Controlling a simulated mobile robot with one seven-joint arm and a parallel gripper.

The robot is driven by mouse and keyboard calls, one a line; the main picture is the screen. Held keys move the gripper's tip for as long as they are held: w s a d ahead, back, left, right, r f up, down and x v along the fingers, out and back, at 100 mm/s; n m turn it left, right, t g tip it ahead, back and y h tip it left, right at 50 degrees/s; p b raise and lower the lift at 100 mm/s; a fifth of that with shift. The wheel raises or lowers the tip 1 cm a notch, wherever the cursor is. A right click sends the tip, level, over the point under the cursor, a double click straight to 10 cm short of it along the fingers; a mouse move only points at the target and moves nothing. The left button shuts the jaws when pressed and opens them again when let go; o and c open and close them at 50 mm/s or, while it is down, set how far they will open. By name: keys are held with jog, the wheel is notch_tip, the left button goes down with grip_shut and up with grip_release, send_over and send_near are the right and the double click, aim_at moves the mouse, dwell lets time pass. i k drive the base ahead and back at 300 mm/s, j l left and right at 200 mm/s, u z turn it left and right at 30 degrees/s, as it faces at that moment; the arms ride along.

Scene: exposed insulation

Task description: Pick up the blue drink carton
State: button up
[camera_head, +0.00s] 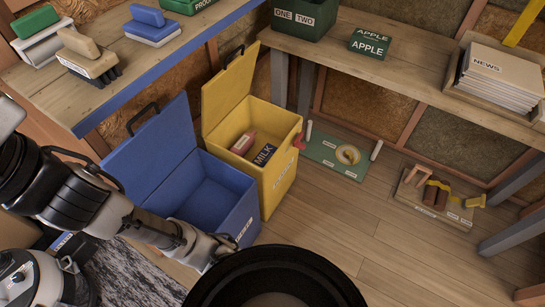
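A dark carton with white MILK lettering (263,154) lies in the yellow bin (282,186), beside a pink item (243,142). It looks dark navy or black; I cannot tell whether it is the blue drink carton. A small dark blue item with pale marks (70,243) shows at lower left, partly hidden behind my arm; I cannot tell what it is. My gripper (205,250) is low in front of the blue bin, away from the yellow bin. Its fingers are not clear.
The open blue bin (238,205) looks empty; its lid stands raised. A shelf (135,80) with brushes is at upper left. A bench (400,75) holds a green box and a news stack (500,75). Boards with items lie on the floor. Floor (350,220) right of the bins is clear.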

aim_at(267, 152)
jog(key=k+j, duration=0.1)
jog(key=j, duration=0.15)
jog(key=l+u, duration=0.2)
jog(key=l, duration=1.6)
jog(key=i+l, duration=0.1)
jog(key=l, duration=0.25)
jog(key=i+j, duration=0.2)
jog(key=i, duration=0.25)
jog(key=i+j, duration=0.25)
jog(key=i, duration=0.15)
jog(key=i+j, duration=0.2)
jog(key=i, duration=0.25)
jog(key=j+u, duration=0.05)
